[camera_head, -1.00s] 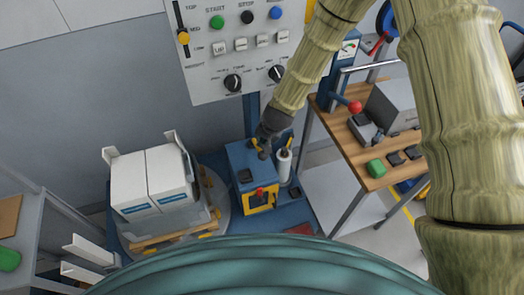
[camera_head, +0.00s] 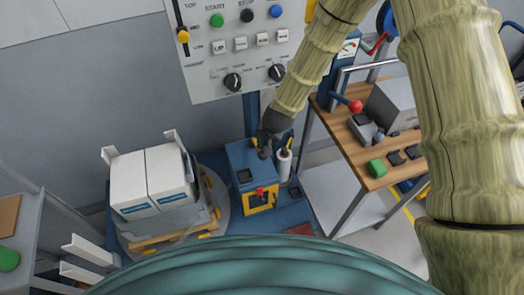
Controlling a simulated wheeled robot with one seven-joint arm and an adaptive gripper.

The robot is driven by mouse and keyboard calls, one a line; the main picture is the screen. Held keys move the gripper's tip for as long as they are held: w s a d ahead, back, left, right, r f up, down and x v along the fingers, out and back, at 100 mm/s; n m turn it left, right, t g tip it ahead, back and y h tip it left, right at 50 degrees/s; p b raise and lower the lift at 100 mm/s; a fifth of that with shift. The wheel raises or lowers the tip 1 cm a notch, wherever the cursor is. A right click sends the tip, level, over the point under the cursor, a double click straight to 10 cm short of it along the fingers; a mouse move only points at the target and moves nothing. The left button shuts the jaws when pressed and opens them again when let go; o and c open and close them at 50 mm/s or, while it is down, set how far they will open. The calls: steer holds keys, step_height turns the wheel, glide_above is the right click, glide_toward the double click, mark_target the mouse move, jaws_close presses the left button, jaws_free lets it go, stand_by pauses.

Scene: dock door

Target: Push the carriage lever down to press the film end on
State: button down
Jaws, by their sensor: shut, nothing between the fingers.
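The blue carriage (camera_head: 239,158) stands at the foot of the blue mast, with a white film roll (camera_head: 284,165) upright on its right side. A lever with a red knob (camera_head: 260,191) shows at the carriage's front, above a yellow-edged dark opening; I cannot tell for sure that it is the carriage lever. My gripper (camera_head: 264,152) is shut and empty, pointing down over the carriage's top right, left of the roll. Its fingertips are small and dark, and I cannot tell whether they touch anything. The film end cannot be made out.
White boxes (camera_head: 148,180) stand on a pallet on the turntable (camera_head: 216,222) to the left. A control panel (camera_head: 238,60) hangs behind. A wooden bench (camera_head: 352,155) with tools stands to the right, and a shelf (camera_head: 30,195) at far left. My green body hides the near floor.

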steer(key=shift+s+d+f+b, duration=0.1)
steer(key=shift+s+f+b, duration=0.15)
steer(key=shift+f+b, duration=0.25)
steer(key=shift+s+d+f+b, duration=0.1)
steer(key=shift+s+f+b, duration=0.2)
steer(key=shift+f, duration=0.45)
steer(key=shift+s+d+f+b, duration=0.1)
steer(key=shift+s+f+b, duration=0.15)
steer(key=shift+f+b, duration=0.25)
stand_by(3.0)
stand_by(0.6)
steer(key=shift+w+a+r+p, duration=0.1)
steer(key=shift+w+r+p, duration=0.2)
steer(key=shift+r+p, duration=0.35)
steer(key=shift+w+a+r+p, duration=0.15)
steer(key=shift+w+r+p, duration=0.25)
steer(key=shift+r, duration=0.4)
steer(key=shift+w+a+r+p, duration=0.1)
steer(key=shift+w+r+p, duration=0.15)
steer(key=shift+r+p, duration=0.4)
steer(key=shift+w+a+r+p, duration=0.1)
steer(key=shift+w+r+p, duration=0.2)
steer(key=shift+r+p, duration=0.35)
steer(key=shift+w+a+r+p, duration=0.1)
steer(key=shift+w+r+p, duration=0.25)
steer(key=shift+r, duration=0.55)
steer(key=shift+w+a+r+p, duration=0.1)
steer(key=shift+w+r+p, duration=0.2)
steer(key=shift+r+p, duration=0.35)
steer(key=shift+r, duration=0.1)
